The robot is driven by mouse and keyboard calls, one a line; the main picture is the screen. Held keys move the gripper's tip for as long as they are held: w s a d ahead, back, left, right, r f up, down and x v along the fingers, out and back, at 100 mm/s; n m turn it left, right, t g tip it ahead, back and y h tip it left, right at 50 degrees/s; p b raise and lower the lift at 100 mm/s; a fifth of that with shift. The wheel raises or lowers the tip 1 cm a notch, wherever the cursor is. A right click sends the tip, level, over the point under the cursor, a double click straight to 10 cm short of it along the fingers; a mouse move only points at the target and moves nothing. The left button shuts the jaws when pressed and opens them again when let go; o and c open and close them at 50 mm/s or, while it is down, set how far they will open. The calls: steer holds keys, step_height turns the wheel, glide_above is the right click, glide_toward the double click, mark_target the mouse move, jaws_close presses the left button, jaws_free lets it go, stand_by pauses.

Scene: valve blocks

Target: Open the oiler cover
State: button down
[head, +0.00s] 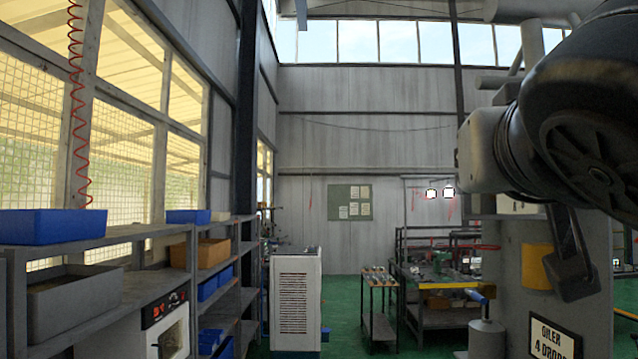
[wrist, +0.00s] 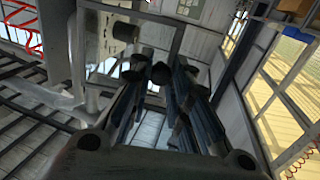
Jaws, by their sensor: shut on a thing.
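A sign reading "OILER 4 DROPS" (head: 553,342) is at the lower right of the head view. A grey cylinder with a narrow neck (head: 487,335) stands left of it. A yellow cylinder (head: 553,270) is above the sign, partly behind a dark bracket-like part (head: 570,262). I cannot tell which of these has the oiler cover. In the wrist view, the dark fingers of my gripper (wrist: 147,72) have their tips close together. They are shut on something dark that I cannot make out. In the head view I cannot pick out the fingertips.
A grey post or cabinet (head: 590,240) fills the right side, under my dark arm. Shelves with a blue bin (head: 52,225) line the left wall. A white cabinet (head: 297,300) and a workbench (head: 440,290) stand further back on the green floor.

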steer(key=shift+s+d+r, duration=0.1)
steer(key=shift+s+r, duration=0.05)
stand_by(0.3)
steer(key=c, duration=1.5)
jaws_free()
steer(key=shift+o, duration=0.2)
steer(key=v, duration=0.7)
steer(key=shift+s+y, duration=0.15)
steer(key=shift+y, duration=0.15)
steer(key=shift+a, duration=0.2)
steer(key=shift+c, duration=0.4)
